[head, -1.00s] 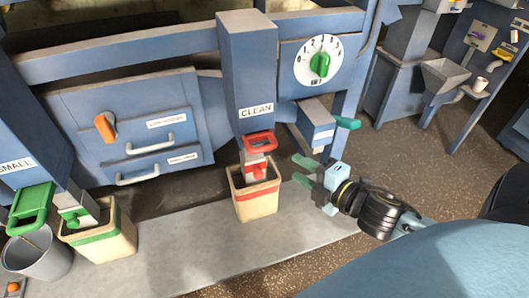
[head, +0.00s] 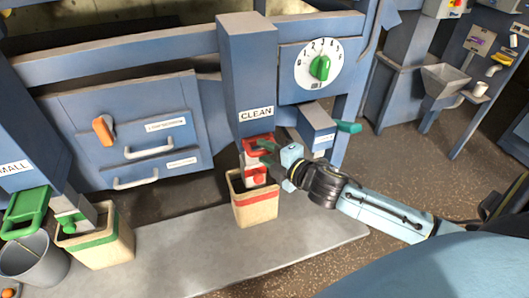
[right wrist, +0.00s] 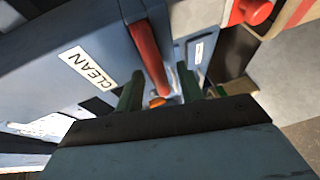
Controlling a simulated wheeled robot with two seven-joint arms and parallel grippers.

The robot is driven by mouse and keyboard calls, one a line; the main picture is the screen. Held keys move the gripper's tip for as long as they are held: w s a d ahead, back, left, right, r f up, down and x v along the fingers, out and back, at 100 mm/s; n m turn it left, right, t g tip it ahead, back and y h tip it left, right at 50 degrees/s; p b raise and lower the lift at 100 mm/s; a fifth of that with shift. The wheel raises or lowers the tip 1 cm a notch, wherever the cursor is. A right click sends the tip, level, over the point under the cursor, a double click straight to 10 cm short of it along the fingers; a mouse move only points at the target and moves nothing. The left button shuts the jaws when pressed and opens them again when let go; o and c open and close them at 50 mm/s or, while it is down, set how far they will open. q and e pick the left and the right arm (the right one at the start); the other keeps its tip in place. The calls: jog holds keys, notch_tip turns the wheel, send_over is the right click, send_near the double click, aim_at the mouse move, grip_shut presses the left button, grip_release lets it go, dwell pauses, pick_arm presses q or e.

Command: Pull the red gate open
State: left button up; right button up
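The red gate (head: 256,141) is a red handle frame at the bottom of the blue chute marked CLEAN (head: 247,70). In the right wrist view its red bar (right wrist: 147,50) reaches down into the space between my green fingertips. My right gripper (head: 267,153) is at the gate's right side and partly covers it. In the right wrist view my right gripper (right wrist: 158,80) has its fingers apart, one on each side of the bar; I cannot tell whether they touch it. My left gripper is not in view.
A cream bin with a red band (head: 254,205) stands below the chute. At the left are a green gate (head: 27,212), a green-banded bin (head: 100,240) and a grey bucket (head: 35,262).

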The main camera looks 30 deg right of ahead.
jog(key=shift+w+a+f, duration=0.1)
jog(key=shift+w, duration=0.35)
grip_shut()
